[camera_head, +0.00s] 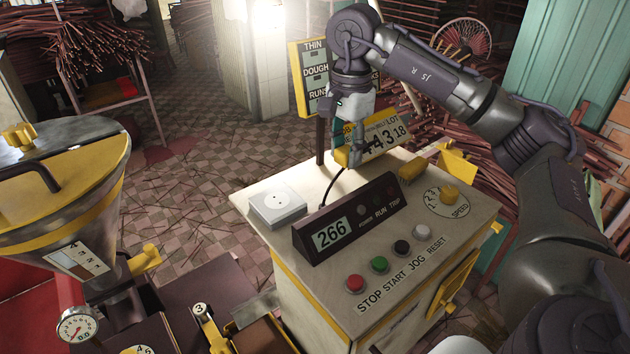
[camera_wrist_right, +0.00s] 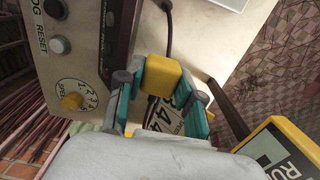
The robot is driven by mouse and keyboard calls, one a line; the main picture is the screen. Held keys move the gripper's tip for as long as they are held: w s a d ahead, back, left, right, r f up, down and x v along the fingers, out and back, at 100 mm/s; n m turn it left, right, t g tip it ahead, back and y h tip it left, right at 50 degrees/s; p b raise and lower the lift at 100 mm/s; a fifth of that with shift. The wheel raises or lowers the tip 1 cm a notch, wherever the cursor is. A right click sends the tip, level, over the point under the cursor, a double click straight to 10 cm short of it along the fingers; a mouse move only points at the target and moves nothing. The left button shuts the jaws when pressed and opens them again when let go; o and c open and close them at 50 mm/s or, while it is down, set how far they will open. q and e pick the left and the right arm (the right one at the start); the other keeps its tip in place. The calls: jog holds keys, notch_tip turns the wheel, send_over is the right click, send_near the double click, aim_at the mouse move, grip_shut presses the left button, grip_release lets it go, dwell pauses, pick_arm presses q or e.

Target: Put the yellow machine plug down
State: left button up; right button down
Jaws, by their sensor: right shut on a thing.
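The yellow machine plug (camera_head: 342,158) is between the fingers of my right gripper (camera_head: 350,153), above the back edge of the machine's cabinet top. In the right wrist view the yellow plug (camera_wrist_right: 160,74) sits between the two fingertips (camera_wrist_right: 159,88), which are shut on it. A dark cord (camera_head: 334,185) runs from the plug down behind the display panel (camera_head: 347,222). A white socket box (camera_head: 277,208) lies on the cabinet top (camera_head: 246,197), left of the plug. My left gripper is not in view.
The display panel reads 266. Red (camera_head: 355,284), green (camera_head: 379,264), black and white buttons and a yellow speed knob (camera_head: 449,194) stand in front. A yellow block (camera_head: 412,169) is at the back right. A LOT sign (camera_head: 385,138) stands behind. A hopper (camera_head: 62,195) is at left.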

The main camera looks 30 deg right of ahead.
aim_at(316, 193)
jog(key=w+a+f, duration=0.1)
jog(key=a, duration=0.1)
jog(key=w+a+f+p, duration=0.1)
jog(key=w, duration=0.1)
jog(key=shift+w+a+f, duration=0.15)
jog(key=shift+w+a, duration=0.1)
jog(key=shift+a, duration=0.1)
jog(key=shift+w+a+f+p, duration=0.2)
jog(key=shift+w+f+p, duration=0.1)
jog(key=shift+f, duration=0.2)
notch_tip(316, 193, down, 3)
jog(key=shift+s+d+f+p, duration=0.1)
jog(key=shift+f+p, duration=0.05)
jog(key=shift+p, duration=0.45)
jog(key=shift+f, duration=0.2)
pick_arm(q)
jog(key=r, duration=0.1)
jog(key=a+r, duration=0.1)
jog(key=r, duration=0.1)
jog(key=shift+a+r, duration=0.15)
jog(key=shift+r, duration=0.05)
pick_arm(e)
jog(key=shift+f, duration=0.1)
pick_arm(q)
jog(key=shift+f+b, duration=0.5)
jog(key=shift+b, duration=0.1)
pick_arm(e)
jog(key=shift+f, duration=0.55)
